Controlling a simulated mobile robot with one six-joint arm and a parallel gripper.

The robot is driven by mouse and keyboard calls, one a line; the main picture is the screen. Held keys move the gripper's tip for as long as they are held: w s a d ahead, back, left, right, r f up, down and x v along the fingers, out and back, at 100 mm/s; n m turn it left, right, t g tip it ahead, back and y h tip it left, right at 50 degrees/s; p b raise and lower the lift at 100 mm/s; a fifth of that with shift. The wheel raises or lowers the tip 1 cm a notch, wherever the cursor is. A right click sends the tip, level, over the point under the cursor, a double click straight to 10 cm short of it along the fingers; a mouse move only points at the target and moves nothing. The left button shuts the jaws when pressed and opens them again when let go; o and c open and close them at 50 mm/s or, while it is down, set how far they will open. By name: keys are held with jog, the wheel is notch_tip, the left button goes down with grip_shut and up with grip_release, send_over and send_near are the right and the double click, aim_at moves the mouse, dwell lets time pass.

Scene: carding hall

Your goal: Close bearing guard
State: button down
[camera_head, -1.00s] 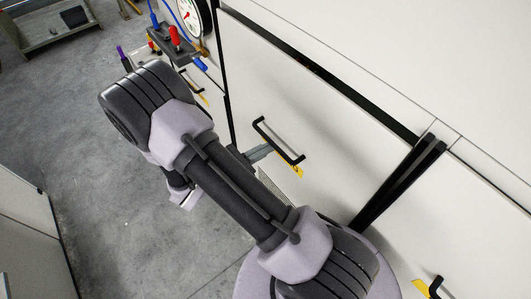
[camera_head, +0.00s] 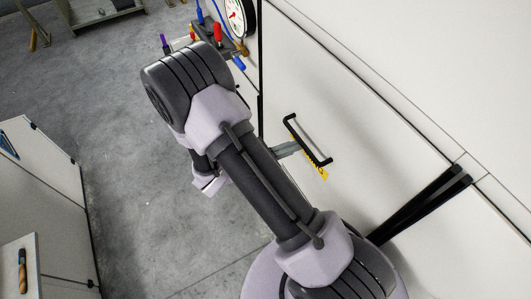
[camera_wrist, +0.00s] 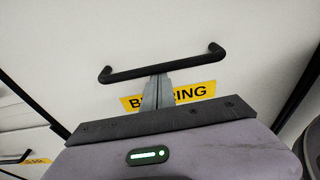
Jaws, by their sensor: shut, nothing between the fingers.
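The bearing guard is a large white panel (camera_head: 365,130) with a black bar handle (camera_head: 308,140) and a yellow label (camera_head: 322,173) below it. Its upper edge shows only a thin dark seam against the white cover above, so it looks flush there. My gripper (camera_head: 293,148) is at the handle, with its fingers pointing toward the panel. In the wrist view the shut fingers (camera_wrist: 158,90) reach up to the middle of the handle (camera_wrist: 165,69) and hide part of the "BEARING" label (camera_wrist: 190,94). Whether the fingertips touch the handle or panel cannot be told.
A round gauge (camera_head: 239,16) and a bracket with red and blue fittings (camera_head: 210,38) stand beyond the panel's left edge. Black strips (camera_head: 425,205) run along its right side. A light cabinet (camera_head: 40,190) stands at left. Grey floor (camera_head: 120,130) between is clear.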

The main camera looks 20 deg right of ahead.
jog(key=s+a+r+b, duration=0.1)
jog(key=a, duration=0.8)
jog(key=s+a+r, duration=0.1)
jog(key=a+r, duration=0.1)
jog(key=a, duration=0.7)
jog(key=s+d+f+m+g+y+b, duration=0.45)
jog(key=s+f+m+y+b, duration=0.45)
jog(key=b, duration=0.8)
jog(key=shift+s+a+f+m+t+y+b, duration=0.2)
jog(key=shift+a+f+m+t+y+b, duration=0.4)
jog(key=shift+m+t+y+b, duration=1.4)
jog(key=shift+s+a+f+m+t+y+b, duration=0.25)
jog(key=shift+a+f+m+t+y+b, duration=0.55)
jog(key=shift+m+b, duration=1.95)
jog(key=shift+s+a+f+m+t+y+b, duration=0.2)
jog(key=shift+f+m+t+y+b, duration=0.2)
jog(key=shift+m+t+y+b, duration=1.7)
jog(key=shift+m+g+h, duration=0.3)
jog(key=shift+m+g, duration=0.05)
